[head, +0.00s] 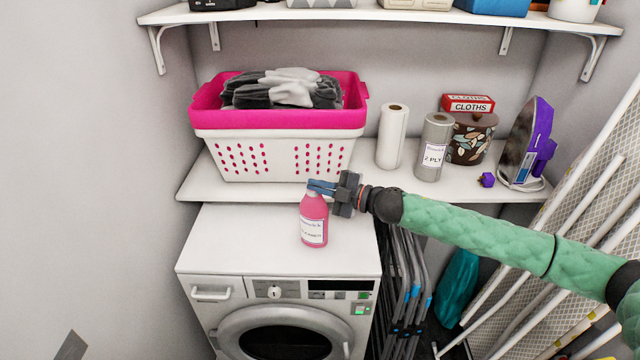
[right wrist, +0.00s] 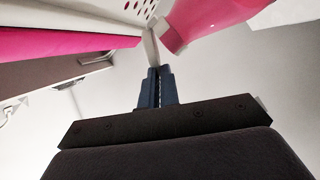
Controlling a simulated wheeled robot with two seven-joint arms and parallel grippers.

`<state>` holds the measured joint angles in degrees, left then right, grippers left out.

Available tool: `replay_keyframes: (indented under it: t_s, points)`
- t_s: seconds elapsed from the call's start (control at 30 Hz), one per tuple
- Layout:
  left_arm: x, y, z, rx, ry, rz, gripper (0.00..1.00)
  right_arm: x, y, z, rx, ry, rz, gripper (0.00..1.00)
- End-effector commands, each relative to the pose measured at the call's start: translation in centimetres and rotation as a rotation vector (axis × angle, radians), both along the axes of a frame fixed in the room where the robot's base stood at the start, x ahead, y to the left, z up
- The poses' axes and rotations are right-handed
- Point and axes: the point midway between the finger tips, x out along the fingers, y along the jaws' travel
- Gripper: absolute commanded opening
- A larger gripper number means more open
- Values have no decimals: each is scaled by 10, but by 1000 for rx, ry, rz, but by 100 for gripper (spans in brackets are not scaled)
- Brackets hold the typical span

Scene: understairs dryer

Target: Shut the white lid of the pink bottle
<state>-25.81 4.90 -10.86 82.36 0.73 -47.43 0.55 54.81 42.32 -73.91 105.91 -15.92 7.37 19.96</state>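The pink bottle (head: 314,222) stands upright on top of the white washer-dryer, its label facing me. My right gripper (head: 318,186) reaches in from the right, with its blue fingers at the bottle's top. In the right wrist view the fingers (right wrist: 157,88) are together, with only a thin line between them. A pale strip, apparently the white lid (right wrist: 151,46) seen edge-on, stands at the fingertips beside the pink bottle (right wrist: 184,24). I cannot tell whether the fingers pinch it or only touch it. In the head view the fingers mostly hide the lid. My left gripper is not in view.
The machine's white top (head: 245,240) is otherwise clear. Behind it, a shelf holds a pink-and-white laundry basket (head: 270,150), paper rolls (head: 392,137), a patterned pot and an iron (head: 527,145). Folded racks (head: 405,285) and an ironing board stand at the right.

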Motion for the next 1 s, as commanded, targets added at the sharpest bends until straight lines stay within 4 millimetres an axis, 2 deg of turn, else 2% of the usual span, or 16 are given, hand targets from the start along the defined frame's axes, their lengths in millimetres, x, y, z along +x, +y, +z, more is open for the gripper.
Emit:
replay_keyframes:
  t_s: [0.2,0.5,1.0]
  points:
    - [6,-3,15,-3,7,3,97,-4,2,-11,-69,-166,0,0]
    - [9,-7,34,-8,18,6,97,-6,3,-19,-134,-323,0,0]
    - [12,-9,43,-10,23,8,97,-7,3,-21,-162,-391,0,0]
